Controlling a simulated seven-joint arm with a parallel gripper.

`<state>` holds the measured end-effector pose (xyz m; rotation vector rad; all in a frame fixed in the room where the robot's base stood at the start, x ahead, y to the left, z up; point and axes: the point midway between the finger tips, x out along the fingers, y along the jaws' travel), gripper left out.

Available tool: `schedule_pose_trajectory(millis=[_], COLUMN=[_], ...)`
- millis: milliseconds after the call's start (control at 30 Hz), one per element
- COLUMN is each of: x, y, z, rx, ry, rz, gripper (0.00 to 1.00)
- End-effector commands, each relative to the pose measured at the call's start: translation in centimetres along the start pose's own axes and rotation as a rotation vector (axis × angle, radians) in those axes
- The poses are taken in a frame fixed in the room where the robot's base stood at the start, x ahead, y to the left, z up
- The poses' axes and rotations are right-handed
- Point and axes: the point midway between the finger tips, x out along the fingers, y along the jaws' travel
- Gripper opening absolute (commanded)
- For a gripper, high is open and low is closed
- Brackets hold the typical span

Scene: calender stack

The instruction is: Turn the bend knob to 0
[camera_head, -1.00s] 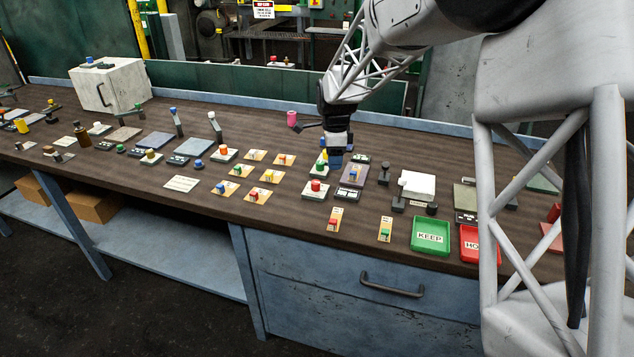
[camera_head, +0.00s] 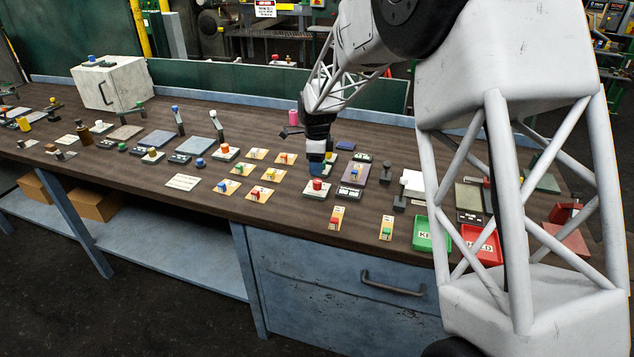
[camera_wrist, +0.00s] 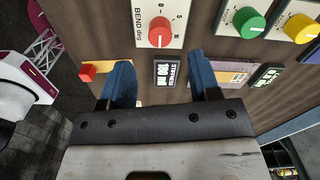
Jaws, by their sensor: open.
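In the head view my gripper (camera_head: 316,170) hangs just behind the knob. The exact pointer reading is too small to tell.
A small display reading 100 (camera_wrist: 166,74) lies between the fingertips and the knob's plate. A green knob (camera_wrist: 248,22) and a yellow knob (camera_wrist: 299,28) stand to the right. A red block (camera_wrist: 87,72) is left of the fingers. Green and red trays (camera_head: 428,237) lie at the front right.

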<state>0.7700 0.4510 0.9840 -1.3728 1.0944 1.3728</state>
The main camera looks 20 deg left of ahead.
Motion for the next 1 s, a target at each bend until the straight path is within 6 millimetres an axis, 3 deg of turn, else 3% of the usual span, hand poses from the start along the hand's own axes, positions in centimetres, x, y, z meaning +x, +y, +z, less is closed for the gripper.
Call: schedule_pose_trajectory(millis=[600, 1000], x=[6.5, 7.2], y=[0.0, 0.0], z=[0.0, 0.0], rx=[0.0, 0.0], ry=[0.0, 0.0], rz=[0.001, 0.0], gripper=[0.57, 0.57])
